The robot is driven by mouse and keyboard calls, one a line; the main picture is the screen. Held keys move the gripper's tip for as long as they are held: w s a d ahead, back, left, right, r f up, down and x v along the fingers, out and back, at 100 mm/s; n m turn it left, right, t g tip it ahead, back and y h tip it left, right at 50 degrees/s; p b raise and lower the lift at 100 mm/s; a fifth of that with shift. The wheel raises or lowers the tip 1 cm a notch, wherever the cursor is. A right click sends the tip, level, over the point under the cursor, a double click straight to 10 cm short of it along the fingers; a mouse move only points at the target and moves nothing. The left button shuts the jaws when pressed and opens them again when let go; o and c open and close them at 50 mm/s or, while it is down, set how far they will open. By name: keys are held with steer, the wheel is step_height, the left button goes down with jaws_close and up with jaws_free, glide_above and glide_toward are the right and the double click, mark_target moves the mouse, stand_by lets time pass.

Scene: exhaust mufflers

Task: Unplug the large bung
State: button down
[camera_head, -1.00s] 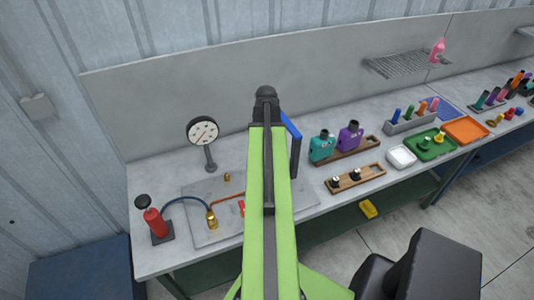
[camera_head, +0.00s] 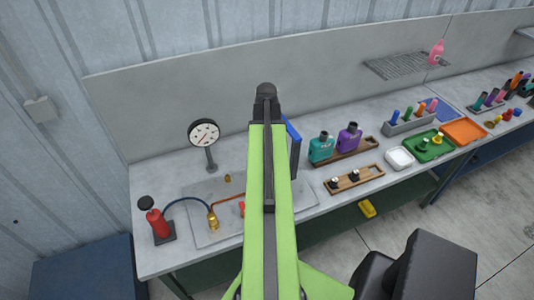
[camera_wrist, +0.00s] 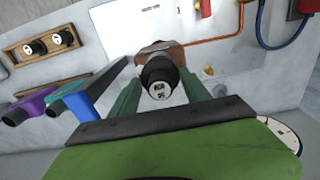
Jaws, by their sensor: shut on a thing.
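In the wrist view my gripper (camera_wrist: 163,90) has its two green fingers on either side of a black round bung (camera_wrist: 160,74) with a pale marked end face. The gripper is shut on it. A brown body (camera_wrist: 174,55) shows just behind the bung. I cannot tell whether the bung is still seated in it. In the head view my green arm covers the gripper, the bung and the brown body. Two smaller black-and-pale bungs sit in a wooden rack (camera_head: 342,186), which also shows in the wrist view (camera_wrist: 17,52).
Teal (camera_head: 321,149) and purple (camera_head: 348,137) mufflers stand right of my arm. A dial gauge (camera_head: 203,132), a red hand pump (camera_head: 158,225) and a brass fitting (camera_head: 212,222) with hose are at left.

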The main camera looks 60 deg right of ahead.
steer(key=shift+r+p, duration=1.6)
steer(key=shift+r, duration=0.2)
steer(key=shift+s+f, duration=0.1)
